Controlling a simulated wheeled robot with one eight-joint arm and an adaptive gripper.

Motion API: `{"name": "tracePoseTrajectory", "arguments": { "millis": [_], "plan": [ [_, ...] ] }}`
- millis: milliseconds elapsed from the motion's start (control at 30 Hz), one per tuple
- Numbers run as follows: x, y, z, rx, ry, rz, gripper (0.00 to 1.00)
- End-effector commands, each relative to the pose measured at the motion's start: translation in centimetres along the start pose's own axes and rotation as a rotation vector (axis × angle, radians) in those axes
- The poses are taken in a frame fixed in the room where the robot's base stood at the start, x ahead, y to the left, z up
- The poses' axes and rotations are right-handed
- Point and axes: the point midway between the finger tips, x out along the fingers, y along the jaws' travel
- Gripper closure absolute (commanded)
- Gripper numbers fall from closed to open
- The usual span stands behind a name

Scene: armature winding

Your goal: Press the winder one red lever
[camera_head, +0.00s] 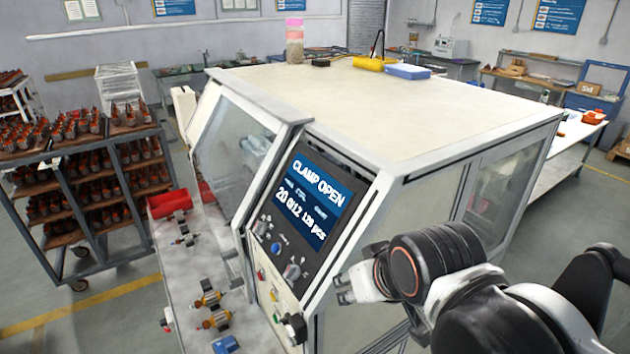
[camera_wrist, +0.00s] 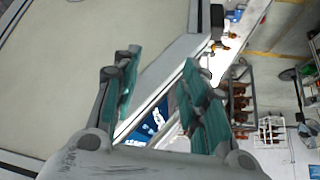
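The winder (camera_head: 400,110) is a large cream and grey cabinet in the middle of the head view. Its sloped black panel has a screen (camera_head: 311,203) reading "CLAMP OPEN". Below the screen are a blue button (camera_head: 277,249), small grey switches, a small red control (camera_head: 261,273) and a black knob (camera_head: 293,328). I cannot make out which of these is a red lever. My gripper (camera_head: 345,288) is right of the panel's lower part, apart from the controls. In the wrist view my gripper (camera_wrist: 159,65) has its teal-padded fingers apart, with nothing between them.
A grey bench (camera_head: 185,275) with a red bin (camera_head: 169,204) and several armatures runs along the winder's left side. A rack (camera_head: 95,185) full of armatures stands farther left. The winder's corner lies close to my arm. Floor is clear between rack and bench.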

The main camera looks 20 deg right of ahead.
Motion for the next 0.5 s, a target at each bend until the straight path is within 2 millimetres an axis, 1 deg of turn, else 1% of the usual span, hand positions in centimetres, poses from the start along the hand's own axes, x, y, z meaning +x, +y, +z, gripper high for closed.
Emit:
{"name": "tracePoseTrajectory", "arguments": {
  "millis": [233, 267, 300, 367, 400, 433, 500],
  "plan": [
    [-0.01, 0.00, -0.01, 0.000, 0.000, 0.000, 0.60],
    [-0.01, 0.00, -0.01, 0.000, 0.000, 0.000, 0.62],
    [-0.01, 0.00, -0.01, 0.000, 0.000, 0.000, 0.71],
    [-0.01, 0.00, -0.01, 0.000, 0.000, 0.000, 0.85],
    [-0.01, 0.00, -0.01, 0.000, 0.000, 0.000, 0.94],
    [-0.01, 0.00, -0.01, 0.000, 0.000, 0.000, 1.00],
    [-0.01, 0.00, -0.01, 0.000, 0.000, 0.000, 1.00]
  ]
}}
